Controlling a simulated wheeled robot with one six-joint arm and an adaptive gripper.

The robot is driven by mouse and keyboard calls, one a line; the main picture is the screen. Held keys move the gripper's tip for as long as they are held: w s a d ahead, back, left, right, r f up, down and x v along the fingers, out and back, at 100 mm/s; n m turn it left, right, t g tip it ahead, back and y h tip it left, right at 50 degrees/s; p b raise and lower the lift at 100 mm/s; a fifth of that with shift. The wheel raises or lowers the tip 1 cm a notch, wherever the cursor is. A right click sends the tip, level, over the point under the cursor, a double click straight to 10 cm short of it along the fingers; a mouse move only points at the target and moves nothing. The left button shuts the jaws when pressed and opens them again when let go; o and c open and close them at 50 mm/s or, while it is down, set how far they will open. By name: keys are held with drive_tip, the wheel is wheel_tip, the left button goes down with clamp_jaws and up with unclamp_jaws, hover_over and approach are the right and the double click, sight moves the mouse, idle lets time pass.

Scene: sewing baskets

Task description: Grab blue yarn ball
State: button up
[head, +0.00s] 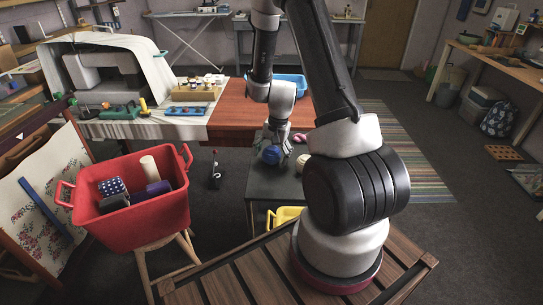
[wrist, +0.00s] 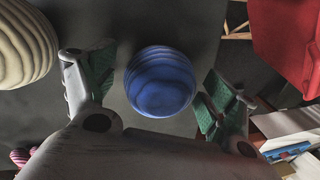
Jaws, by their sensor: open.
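The blue yarn ball (head: 271,155) rests on a small dark table (head: 275,185) in the head view. In the wrist view the blue yarn ball (wrist: 160,81) lies between my gripper's two green-padded fingers. My gripper (head: 276,142) is right at the ball, pointing down from above. In the wrist view my gripper (wrist: 152,88) is open, with a gap between the ball and the left finger and a small gap at the right finger. The ball's underside is hidden.
A cream yarn ball (wrist: 22,45) sits beside the left finger, also in the head view (head: 303,161). A pink striped ball (head: 299,138) is near. A red basket (head: 135,215) stands left, a blue bin (head: 290,84) behind, and a yellow container (head: 285,217) below the table.

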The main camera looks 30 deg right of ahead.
drive_tip(key=c, duration=1.1)
